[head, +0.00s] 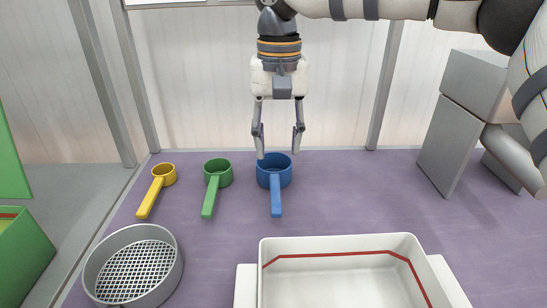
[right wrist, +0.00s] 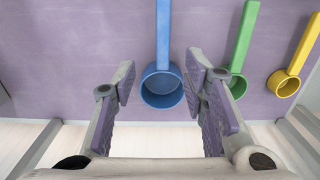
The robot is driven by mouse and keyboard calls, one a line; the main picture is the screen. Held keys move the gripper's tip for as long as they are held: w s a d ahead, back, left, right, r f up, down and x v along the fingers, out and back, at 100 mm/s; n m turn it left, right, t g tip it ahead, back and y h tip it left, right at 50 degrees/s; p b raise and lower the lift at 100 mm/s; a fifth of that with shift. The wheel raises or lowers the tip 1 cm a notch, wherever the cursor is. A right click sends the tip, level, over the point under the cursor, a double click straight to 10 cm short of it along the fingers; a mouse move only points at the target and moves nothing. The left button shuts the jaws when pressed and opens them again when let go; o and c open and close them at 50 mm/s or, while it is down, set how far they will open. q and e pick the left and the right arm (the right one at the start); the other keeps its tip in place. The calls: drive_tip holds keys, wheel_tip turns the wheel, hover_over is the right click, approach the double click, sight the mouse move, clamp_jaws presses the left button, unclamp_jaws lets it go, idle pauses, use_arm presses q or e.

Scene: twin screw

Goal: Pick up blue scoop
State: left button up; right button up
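The blue scoop (head: 275,177) stands on the purple table at the back, its handle pointing toward the front. My right gripper (head: 278,156) points down above the blue scoop's cup, open and empty, with its fingers spread to either side. In the right wrist view the blue scoop (right wrist: 162,86) shows between the two open fingers (right wrist: 160,84), its handle running to the top edge. I see no contact between the fingers and the scoop. My left gripper is not in view.
A green scoop (head: 217,174) and a yellow scoop (head: 163,176) stand left of the blue one. A round sieve (head: 173,270) is at front left. A white tray (head: 340,246) with a red line is at front centre. Grey blocks (head: 449,142) stand at right.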

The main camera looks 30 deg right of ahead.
sight(275, 189)
drive_tip(key=f, duration=0.7)
drive_tip(key=a+f, duration=0.1)
drive_tip(key=f, duration=0.3)
drive_tip(key=shift+s+f, duration=0.35)
drive_tip(key=shift+d, duration=0.1)
clamp_jaws()
